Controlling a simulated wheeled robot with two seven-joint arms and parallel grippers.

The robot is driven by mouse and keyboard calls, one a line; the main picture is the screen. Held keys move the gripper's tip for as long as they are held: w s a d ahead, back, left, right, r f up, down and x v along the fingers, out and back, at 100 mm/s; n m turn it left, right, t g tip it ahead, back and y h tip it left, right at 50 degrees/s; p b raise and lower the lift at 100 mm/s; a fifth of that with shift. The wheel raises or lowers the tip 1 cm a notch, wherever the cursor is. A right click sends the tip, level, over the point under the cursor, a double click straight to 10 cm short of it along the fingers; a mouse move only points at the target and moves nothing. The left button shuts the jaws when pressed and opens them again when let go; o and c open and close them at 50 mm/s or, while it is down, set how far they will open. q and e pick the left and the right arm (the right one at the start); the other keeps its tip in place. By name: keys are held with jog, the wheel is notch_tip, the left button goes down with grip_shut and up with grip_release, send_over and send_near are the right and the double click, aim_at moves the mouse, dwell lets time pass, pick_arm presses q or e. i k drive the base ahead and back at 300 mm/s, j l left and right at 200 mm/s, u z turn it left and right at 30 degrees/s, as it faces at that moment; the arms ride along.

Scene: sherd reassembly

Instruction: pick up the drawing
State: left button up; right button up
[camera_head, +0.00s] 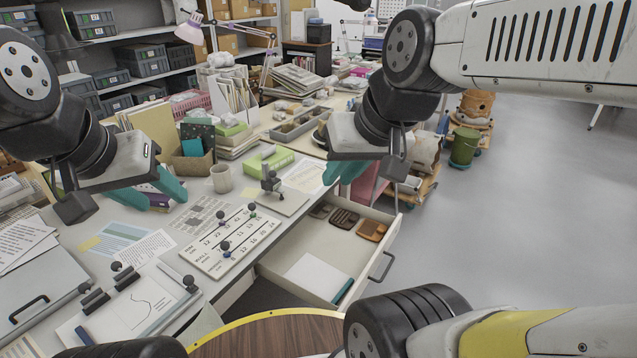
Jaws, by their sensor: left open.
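A white sheet with a curved outline drawing (138,302) lies on the desk at the lower left, among dark knobbed clips or weights (123,277). My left gripper (155,193) has teal fingers, open and apart, above the desk behind the drawing; nothing shows between them. My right gripper (345,172) hangs over the back of the open drawer (285,248), its teal fingers partly hidden by its own body, so its opening is unclear. A plain white sheet (316,275) lies in the drawer beside a teal item (343,291).
A printed number board (228,240) with small knobs lies right of the drawing. A mug (221,179), a small stand (272,187) and a green box (268,160) stand farther back. Brown pieces (372,231) lie in the drawer.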

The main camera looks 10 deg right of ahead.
aim_at(137, 311)
jog(key=u, duration=1.35)
jog(key=l+z, duration=0.15)
jog(key=z, duration=2.2)
jog(key=u, duration=2.45)
